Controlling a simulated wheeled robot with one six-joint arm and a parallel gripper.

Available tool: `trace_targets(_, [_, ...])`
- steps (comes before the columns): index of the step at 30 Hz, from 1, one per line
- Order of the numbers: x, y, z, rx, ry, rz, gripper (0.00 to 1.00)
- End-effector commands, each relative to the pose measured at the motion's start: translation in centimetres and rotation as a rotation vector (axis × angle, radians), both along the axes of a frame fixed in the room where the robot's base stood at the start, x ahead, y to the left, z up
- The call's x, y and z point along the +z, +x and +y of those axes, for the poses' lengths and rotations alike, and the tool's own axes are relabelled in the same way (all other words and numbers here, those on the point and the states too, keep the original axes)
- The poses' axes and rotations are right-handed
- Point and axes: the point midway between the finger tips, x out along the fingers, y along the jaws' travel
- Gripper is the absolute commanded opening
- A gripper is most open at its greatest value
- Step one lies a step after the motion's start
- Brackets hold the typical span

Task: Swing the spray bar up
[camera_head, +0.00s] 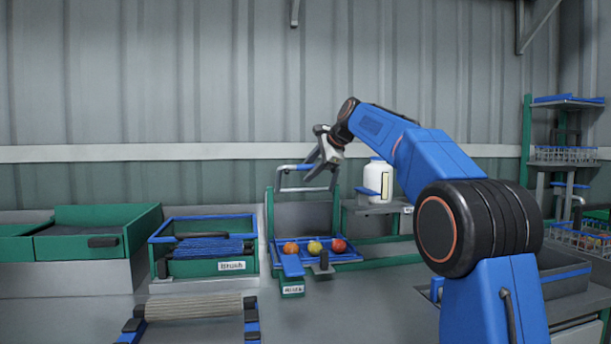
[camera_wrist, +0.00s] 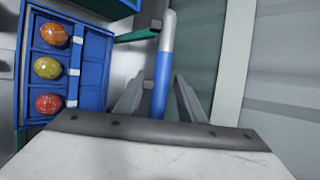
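The spray bar (camera_head: 296,168) appears as a pale rail with bent ends, raised between green uprights above a blue tray (camera_head: 351,259). In the wrist view, a bar with a blue sleeve and pale end (camera_wrist: 163,72) runs between my fingers; I take it as the spray bar's grip. My gripper (camera_head: 320,178) reaches down to the bar from the upper right. In the wrist view my gripper (camera_wrist: 160,88) is open, one finger on each side of the bar, with narrow gaps showing. The tips' exact contact cannot be told.
Red, yellow and orange tomatoes (camera_head: 314,247) lie in the blue tray. A white jug (camera_head: 377,184) stands right of the frame. A green bin with blue rim (camera_head: 205,268) and a roller bed (camera_head: 194,308) are left. A rack (camera_head: 566,102) stands far right.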

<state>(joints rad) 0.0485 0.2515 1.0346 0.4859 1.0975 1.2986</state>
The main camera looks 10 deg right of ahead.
Motion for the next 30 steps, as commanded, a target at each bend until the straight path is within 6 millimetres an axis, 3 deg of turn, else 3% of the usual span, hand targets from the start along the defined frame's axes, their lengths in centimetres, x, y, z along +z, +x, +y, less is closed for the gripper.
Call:
trace_targets(18, [7.5, -8.0, -4.6, -0.001, 0.0, -0.002, 0.36])
trace_targets(30, [8.8, -9.6, -5.5, 0.0, 0.0, 0.001, 0.36])
